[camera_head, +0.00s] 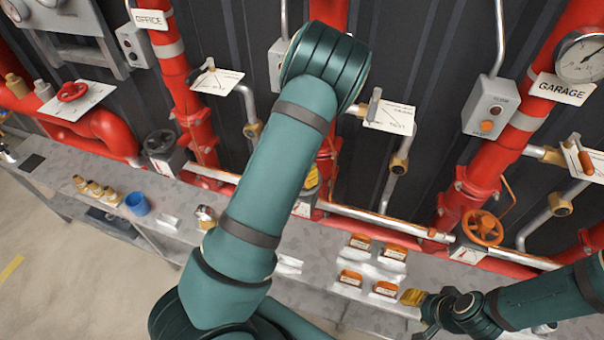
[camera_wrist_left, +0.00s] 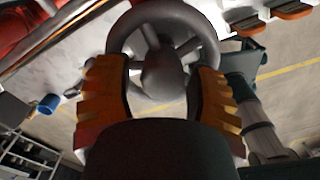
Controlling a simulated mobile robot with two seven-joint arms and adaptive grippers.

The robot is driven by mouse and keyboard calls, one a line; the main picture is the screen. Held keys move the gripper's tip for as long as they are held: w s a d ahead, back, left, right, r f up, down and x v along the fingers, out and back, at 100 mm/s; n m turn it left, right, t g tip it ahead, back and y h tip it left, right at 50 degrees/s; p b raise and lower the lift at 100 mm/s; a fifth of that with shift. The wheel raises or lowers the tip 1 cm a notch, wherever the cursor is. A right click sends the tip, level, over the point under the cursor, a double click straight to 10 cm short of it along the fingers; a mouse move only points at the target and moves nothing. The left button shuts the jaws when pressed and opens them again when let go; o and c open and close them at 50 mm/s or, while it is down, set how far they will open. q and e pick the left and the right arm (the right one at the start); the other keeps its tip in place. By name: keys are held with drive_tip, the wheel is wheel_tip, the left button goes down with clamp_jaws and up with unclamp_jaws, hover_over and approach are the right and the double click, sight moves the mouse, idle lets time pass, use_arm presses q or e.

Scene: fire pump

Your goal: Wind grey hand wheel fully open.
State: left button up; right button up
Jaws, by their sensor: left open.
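The grey hand wheel (camera_wrist_left: 204,32) fills the upper middle of the left wrist view, with its spokes and hub facing me. In the head view my arm hides it. My left gripper (camera_wrist_left: 162,82) is open, with one orange ridged finger at each side of the wheel's lower part. I cannot tell whether the fingers touch the rim. In the head view only a bit of yellow finger (camera_head: 312,180) shows beside my arm. My right gripper (camera_head: 413,298) is low at the right, near the bench edge, its opening unclear.
A dark wheel (camera_head: 160,142) stands at the left and an orange wheel (camera_head: 482,228) at the right. Red pipes (camera_head: 470,180) rise behind the bench. Orange-topped blocks (camera_head: 385,289), a blue cup (camera_head: 137,203) and brass fittings (camera_head: 95,190) stand on the bench.

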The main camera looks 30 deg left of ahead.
use_arm(q)
drive_tip(key=m, duration=0.6)
drive_tip(key=shift+w+m+b, duration=0.15)
drive_tip(key=shift+m+b, duration=0.15)
drive_tip(key=shift+m, duration=0.1)
drive_tip(key=m, duration=0.4)
drive_tip(key=shift+f+m+b, duration=0.1)
drive_tip(key=shift+m+b, duration=0.3)
drive_tip(key=m, duration=0.2)
drive_tip(key=shift+w+m, duration=0.1)
drive_tip(key=shift+m, duration=0.3)
clamp_jaws()
drive_tip(key=n, duration=0.1)
drive_tip(key=n+p, duration=0.1)
drive_tip(key=n, duration=0.1)
drive_tip(key=shift+r, duration=0.35)
drive_tip(key=shift+n+p, duration=0.55)
drive_tip(key=shift+n, duration=0.15)
drive_tip(key=shift+f+n, duration=0.2)
drive_tip(key=shift+n, duration=1.7)
